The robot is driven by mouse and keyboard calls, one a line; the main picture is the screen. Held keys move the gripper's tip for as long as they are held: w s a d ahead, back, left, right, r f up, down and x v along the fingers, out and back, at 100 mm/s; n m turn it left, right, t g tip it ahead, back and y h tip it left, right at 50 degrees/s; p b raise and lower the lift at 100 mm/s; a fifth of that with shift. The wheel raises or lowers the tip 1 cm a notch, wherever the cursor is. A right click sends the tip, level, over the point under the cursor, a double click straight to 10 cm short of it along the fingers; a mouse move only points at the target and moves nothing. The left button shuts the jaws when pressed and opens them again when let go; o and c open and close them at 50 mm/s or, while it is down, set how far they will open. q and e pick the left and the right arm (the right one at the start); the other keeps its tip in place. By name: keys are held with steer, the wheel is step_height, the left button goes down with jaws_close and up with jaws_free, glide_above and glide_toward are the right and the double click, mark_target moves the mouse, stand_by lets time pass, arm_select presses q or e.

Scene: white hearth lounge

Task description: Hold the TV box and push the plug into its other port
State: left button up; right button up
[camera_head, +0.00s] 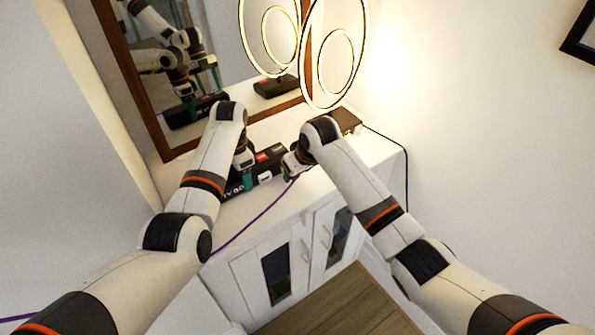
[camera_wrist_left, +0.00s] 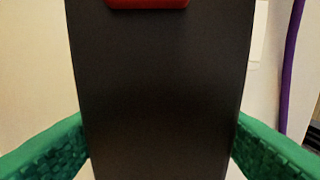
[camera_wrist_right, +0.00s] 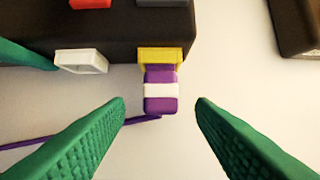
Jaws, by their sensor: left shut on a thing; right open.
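The black TV box (camera_head: 268,166) lies on the white cabinet top, and my left gripper (camera_head: 240,180) is shut on it. In the left wrist view the box's dark body (camera_wrist_left: 160,100) fills the space between the green fingers. In the right wrist view, the purple plug (camera_wrist_right: 161,98) with a white band sits at the yellow port (camera_wrist_right: 160,56), its end seated against or in it. The white port (camera_wrist_right: 82,62), left of it, looks empty. My right gripper (camera_wrist_right: 161,108) is open, with its fingertips apart on either side of the plug, not touching it.
The purple cable (camera_head: 255,219) runs off the cabinet's front edge. A ring lamp's dark base (camera_head: 347,121) stands to the right of the box. A wood-framed mirror (camera_head: 130,62) stands behind. The white cabinet top (camera_head: 375,150) is clear at right.

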steer(key=v, duration=0.6)
stand_by(0.7)
steer(key=shift+d, duration=0.1)
arm_select(q)
steer(key=o, duration=1.4)
